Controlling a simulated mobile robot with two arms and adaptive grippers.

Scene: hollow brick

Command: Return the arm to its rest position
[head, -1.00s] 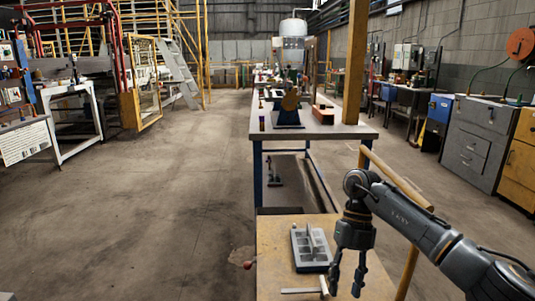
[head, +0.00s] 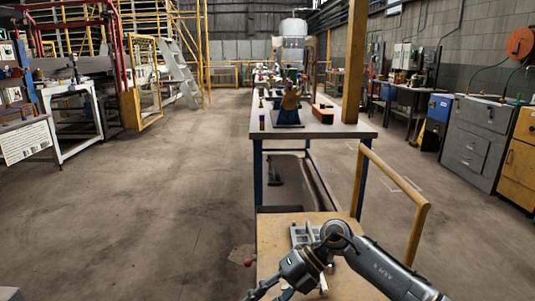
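My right arm comes in from the lower right and bends over the wooden bench (head: 272,231). My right gripper (head: 269,293) is low at the bottom edge of the head view, over the bench's front left part. Its two fingers look spread apart with nothing visible between them; the tips are cut off by the frame edge. The grey hollow brick (head: 299,236) lies on the bench, partly hidden behind my arm's joint. My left gripper is not in view.
A long worktable (head: 340,130) with tools stands behind the bench. A yellow rail (head: 400,182) stands at the bench's right side. A thin light-coloured piece (head: 323,285) shows on the bench under my arm. The floor to the left is clear.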

